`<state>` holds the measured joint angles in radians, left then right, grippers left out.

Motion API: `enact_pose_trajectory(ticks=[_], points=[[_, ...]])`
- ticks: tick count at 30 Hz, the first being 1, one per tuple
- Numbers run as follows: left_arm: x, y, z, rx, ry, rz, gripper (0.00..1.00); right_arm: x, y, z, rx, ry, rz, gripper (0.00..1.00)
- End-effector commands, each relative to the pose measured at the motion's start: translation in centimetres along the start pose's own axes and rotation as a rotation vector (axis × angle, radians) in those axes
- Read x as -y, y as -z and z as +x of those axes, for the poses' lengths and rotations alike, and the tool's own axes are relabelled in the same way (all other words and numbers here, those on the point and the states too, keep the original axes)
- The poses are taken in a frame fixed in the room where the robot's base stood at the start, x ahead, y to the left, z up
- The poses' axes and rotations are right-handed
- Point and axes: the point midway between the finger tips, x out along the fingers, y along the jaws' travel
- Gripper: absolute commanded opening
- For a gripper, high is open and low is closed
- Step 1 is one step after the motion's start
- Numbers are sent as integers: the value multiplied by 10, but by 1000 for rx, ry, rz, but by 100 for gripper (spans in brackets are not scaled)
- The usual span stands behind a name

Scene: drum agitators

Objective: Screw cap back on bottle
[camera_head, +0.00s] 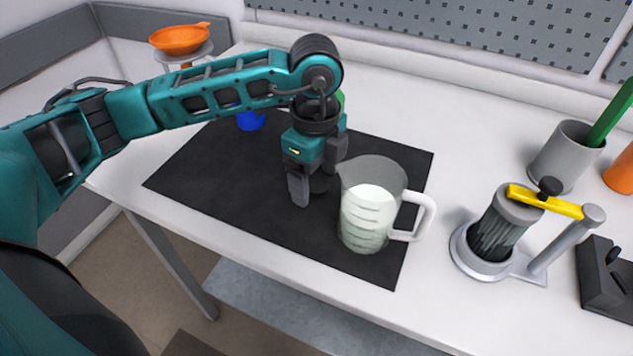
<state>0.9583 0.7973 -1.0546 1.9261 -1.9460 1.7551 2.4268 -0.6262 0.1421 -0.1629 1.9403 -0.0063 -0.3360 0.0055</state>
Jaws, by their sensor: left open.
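My left gripper (317,180) comes down over the black mat with its fingers open, just left of the jug. A small dark round thing (319,184) shows between and below the fingers; it may be the cap, but I cannot tell. A blue object (250,121) stands on the mat behind my left forearm, its upper part hidden. A bit of something green (340,97) shows behind my left wrist; the rest is hidden. I cannot make out a whole bottle. My right gripper is not in view.
A clear jug (366,215) with whitish liquid stands close to the gripper on the black mat (225,175). To the right are a grey device with a yellow bar (493,230), a grey cup (566,155) and a black block (603,280). An orange bowl (180,40) is at back left.

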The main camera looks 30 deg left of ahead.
Motion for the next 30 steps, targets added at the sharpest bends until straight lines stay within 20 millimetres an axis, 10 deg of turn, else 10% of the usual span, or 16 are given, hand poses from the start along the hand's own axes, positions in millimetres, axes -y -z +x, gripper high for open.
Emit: enact_pose_trajectory(ticks=[11,30], points=[[0,0,1,0,1,1,77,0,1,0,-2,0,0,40],[0,0,1,0,1,1,21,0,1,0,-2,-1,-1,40]])
